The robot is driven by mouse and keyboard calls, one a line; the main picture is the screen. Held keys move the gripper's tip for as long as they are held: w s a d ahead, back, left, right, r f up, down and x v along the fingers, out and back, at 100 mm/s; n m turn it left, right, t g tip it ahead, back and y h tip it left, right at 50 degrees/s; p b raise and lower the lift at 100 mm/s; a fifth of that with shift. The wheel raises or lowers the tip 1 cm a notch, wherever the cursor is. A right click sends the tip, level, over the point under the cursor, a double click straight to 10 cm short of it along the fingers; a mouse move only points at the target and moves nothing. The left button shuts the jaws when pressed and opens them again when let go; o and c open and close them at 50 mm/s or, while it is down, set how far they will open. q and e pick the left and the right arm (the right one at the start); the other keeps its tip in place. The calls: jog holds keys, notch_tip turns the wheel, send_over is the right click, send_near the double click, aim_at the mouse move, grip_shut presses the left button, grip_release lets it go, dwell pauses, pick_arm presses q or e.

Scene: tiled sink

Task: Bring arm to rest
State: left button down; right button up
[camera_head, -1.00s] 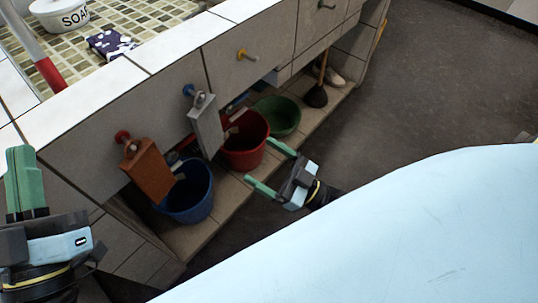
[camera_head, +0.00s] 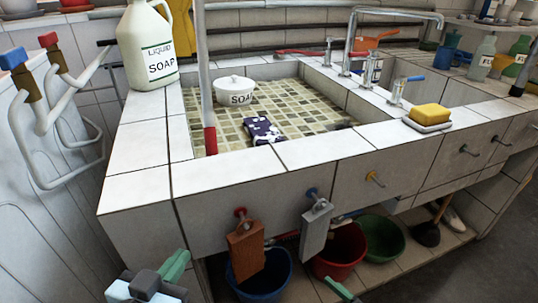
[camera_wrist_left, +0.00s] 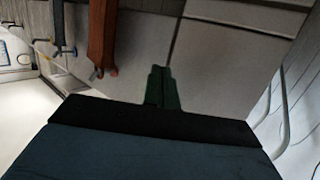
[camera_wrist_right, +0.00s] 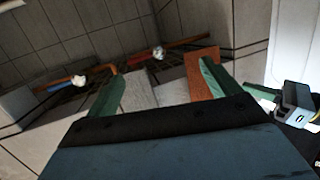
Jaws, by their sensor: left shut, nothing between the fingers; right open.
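My left gripper (camera_head: 172,270) shows at the bottom left of the head view, in front of the sink cabinet's corner. It is shut and empty; its green fingers meet in the left wrist view (camera_wrist_left: 162,88), against pale tiles. My right gripper shows only a green fingertip (camera_head: 340,290) at the bottom edge of the head view, before the lower shelf. In the right wrist view its fingers (camera_wrist_right: 160,85) are spread apart. A brown block (camera_head: 246,248) hangs from a red knob and a grey block (camera_head: 315,228) from a blue knob; I see neither gripper holding them.
The tiled sink (camera_head: 140,188) stands ahead. Blue (camera_head: 262,282), red (camera_head: 342,252) and green (camera_head: 383,240) tubs sit on the shelf below it. A soap jug (camera_head: 147,48) and a yellow sponge (camera_head: 430,114) stand on the rim. Dark floor is clear at right.

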jog(key=s+d+f+m+g+h, duration=0.1)
jog(key=s+d+m+g+h, duration=0.4)
jog(key=s+d+g+h, duration=0.6)
pick_arm(q)
jog(key=s+a+f+g+y+p, duration=0.25)
jog(key=s+f+g+p, duration=0.4)
jog(key=f+p, duration=0.35)
jog(key=s+a+f+g+y+p, duration=0.1)
jog(key=s+a+f+g+p, duration=0.4)
jog(key=s+f+p, duration=0.4)
pick_arm(e)
jog(key=s+d+f+y, duration=0.1)
jog(key=s+f+y, duration=0.15)
jog(key=f, duration=0.25)
pick_arm(q)
jog(key=s+a+r+g+p, duration=0.1)
jog(key=s+r+g+p, duration=0.1)
jog(key=s+p, duration=1.4)
jog(key=p, duration=0.3)
jog(key=shift+a, duration=0.3)
pick_arm(e)
jog(key=s+d+r, duration=0.1)
jog(key=s, duration=0.7)
jog(key=s+d+r, duration=0.1)
jog(key=s+d, duration=0.1)
jog(key=s, duration=0.7)
jog(key=shift+s+r+n+g+h, duration=0.3)
jog(key=shift+r+g+h, duration=0.05)
jog(key=shift+r+g, duration=0.05)
